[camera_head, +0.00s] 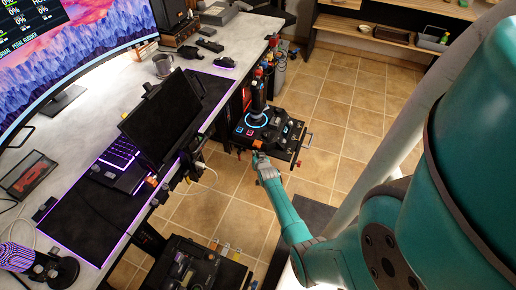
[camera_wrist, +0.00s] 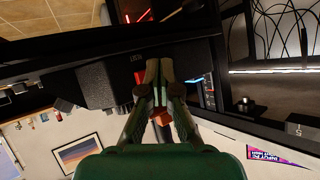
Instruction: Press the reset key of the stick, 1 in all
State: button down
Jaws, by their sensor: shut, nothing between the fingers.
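The black flight stick (camera_head: 258,95) stands upright on a dark panel (camera_head: 280,142) beside the desk. A blue light ring glows around its foot, and small knobs and a red-lit square are on the panel. The stick is not clearly seen there.
The desk (camera_head: 138,88) with a laptop (camera_head: 160,120), mug (camera_head: 163,65) and large curved monitor (camera_head: 75,45) is on the left. A second control panel (camera_head: 190,265) is at the bottom. A cable (camera_head: 208,178) hangs by the desk edge. Tiled floor (camera_head: 340,115) is clear to the right.

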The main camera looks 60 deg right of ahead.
jog(key=shift+s+a, duration=0.2)
jog(key=shift+a, duration=2.05)
